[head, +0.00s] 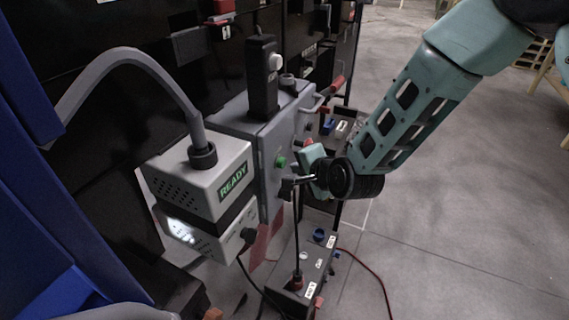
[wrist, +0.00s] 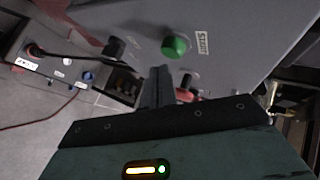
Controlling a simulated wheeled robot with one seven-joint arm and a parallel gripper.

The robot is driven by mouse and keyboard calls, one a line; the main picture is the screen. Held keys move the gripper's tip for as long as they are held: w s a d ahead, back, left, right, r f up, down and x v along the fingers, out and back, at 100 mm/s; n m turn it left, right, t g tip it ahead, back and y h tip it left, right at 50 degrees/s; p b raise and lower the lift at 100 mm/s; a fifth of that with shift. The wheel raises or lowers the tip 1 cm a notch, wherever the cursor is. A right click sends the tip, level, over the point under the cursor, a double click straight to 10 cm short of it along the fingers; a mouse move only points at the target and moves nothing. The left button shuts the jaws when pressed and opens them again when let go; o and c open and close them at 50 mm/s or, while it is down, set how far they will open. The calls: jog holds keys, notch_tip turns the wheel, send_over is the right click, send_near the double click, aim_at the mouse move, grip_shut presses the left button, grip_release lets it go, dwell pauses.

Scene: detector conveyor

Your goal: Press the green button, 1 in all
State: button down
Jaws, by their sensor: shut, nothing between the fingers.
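The green button (head: 281,162) sits on the front face of a grey control box (head: 242,120) in the head view. In the wrist view the green button (wrist: 175,46) is at the upper middle, beside a label that seems to read START. My gripper (head: 291,183) is close in front of the box, a little right of and below the button in the head view. In the wrist view my gripper's fingers (wrist: 157,76) are shut, empty, and just below and left of the button. I see no clear contact with it.
Left of the box stands a white detector unit (head: 201,180) with a READY display and a thick grey hose. A red knob (wrist: 186,95) shows near my fingers. A low grey box (head: 311,262) with cables stands below. Open floor lies to the right.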

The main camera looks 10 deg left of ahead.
jog(key=shift+a, duration=0.15)
dwell(0.6)
jog(key=shift+w+a, duration=0.2)
jog(key=shift+a, duration=0.05)
